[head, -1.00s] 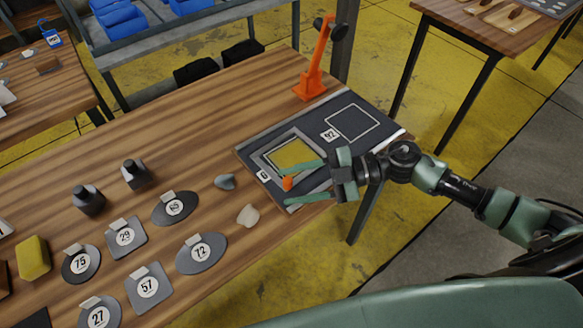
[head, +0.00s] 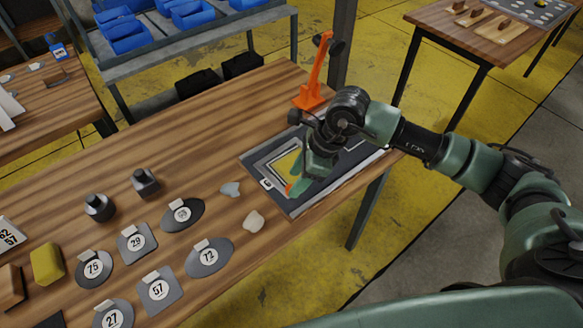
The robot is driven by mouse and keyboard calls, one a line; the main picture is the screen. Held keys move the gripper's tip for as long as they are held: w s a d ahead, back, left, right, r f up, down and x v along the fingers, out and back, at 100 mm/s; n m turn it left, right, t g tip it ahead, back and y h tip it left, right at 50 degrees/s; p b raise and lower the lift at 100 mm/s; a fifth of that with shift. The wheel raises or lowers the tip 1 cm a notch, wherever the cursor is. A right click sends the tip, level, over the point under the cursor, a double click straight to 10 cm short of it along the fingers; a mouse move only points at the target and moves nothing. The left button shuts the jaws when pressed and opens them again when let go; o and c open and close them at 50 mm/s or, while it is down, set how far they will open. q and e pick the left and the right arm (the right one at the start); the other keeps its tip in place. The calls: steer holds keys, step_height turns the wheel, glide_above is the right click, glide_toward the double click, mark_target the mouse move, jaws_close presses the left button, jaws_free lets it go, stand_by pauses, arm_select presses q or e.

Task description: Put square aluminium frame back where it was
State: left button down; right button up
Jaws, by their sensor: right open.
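The square aluminium frame (head: 270,166) lies on the dark mat (head: 294,208) near the right end of the wooden table, with a yellow area showing inside it. My right gripper (head: 298,184) is open and points down over the right part of the frame, hiding that part. An orange bit shows by its fingertips. I cannot tell whether the fingers touch the frame. My left gripper is not in view.
An orange clamp-like stand (head: 315,80) rises behind the mat. Several numbered dark plates, two stones and a yellow block (head: 47,263) lie to the left. Bare wood (head: 190,150) is free behind them. My right arm covers much of the mat's right half.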

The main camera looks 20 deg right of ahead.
steer(key=shift+x, duration=1.75)
steer(key=shift+d, duration=0.1)
jaws_close()
steer(key=shift+r, duration=0.1)
